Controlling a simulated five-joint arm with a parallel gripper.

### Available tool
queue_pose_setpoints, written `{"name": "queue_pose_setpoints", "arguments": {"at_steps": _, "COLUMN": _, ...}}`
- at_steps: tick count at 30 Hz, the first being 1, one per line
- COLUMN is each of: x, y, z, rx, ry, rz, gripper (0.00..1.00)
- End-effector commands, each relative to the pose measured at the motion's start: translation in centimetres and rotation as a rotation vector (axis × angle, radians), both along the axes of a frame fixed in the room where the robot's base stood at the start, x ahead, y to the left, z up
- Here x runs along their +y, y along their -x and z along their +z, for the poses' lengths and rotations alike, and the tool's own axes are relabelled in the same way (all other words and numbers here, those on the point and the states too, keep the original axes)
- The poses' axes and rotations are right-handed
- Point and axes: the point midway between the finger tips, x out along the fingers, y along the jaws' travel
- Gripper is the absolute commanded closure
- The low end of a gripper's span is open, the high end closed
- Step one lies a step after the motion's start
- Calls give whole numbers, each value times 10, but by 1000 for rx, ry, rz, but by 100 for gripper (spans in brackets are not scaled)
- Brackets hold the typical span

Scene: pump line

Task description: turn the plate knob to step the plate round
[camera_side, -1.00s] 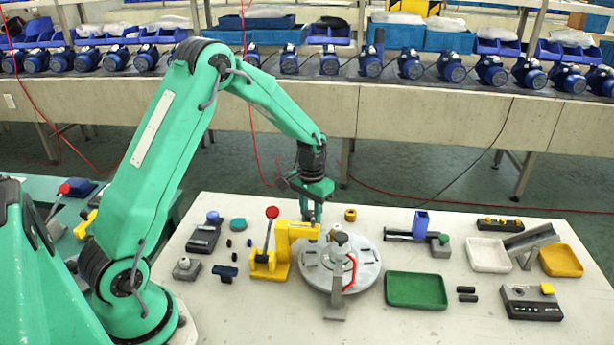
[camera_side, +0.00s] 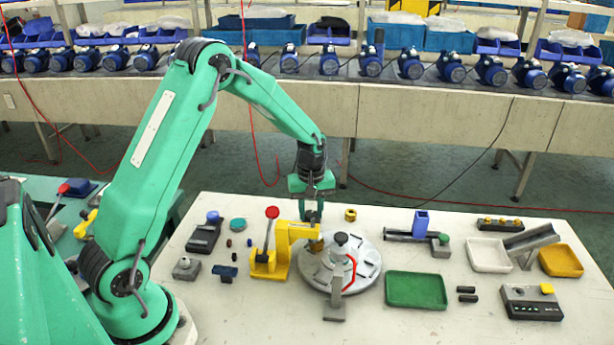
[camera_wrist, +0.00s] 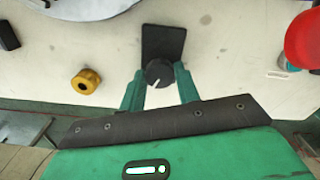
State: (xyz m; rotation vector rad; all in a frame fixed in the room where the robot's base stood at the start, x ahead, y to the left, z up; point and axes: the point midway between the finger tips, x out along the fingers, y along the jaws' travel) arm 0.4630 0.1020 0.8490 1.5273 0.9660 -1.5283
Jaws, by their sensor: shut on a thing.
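The plate knob (camera_wrist: 160,73) is a round black knob with a white pointer line, set in a dark base (camera_wrist: 163,42). My gripper (camera_wrist: 158,84) has its green fingers on either side of the knob and is shut on it. The round grey plate (camera_side: 318,282) has dark slots and a grey central post. Its edge shows at the upper left of the wrist view (camera_wrist: 85,6).
The yellow press (camera_side: 268,262) with a red-balled lever (camera_side: 272,212) stands close in front of my gripper. A brass ring (camera_side: 350,214) lies just right of it. A green tray (camera_side: 416,290) is right of the plate. The near left holds several small parts.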

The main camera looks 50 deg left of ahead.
Motion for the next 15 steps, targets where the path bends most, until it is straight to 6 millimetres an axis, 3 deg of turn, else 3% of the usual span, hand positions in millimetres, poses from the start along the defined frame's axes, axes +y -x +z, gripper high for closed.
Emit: {"name": "queue_pose_setpoints", "arguments": {"at_steps": 15, "x": 0, "y": -1, "z": 1, "rx": -2, "ry": 0, "rz": 381, "gripper": 91}}
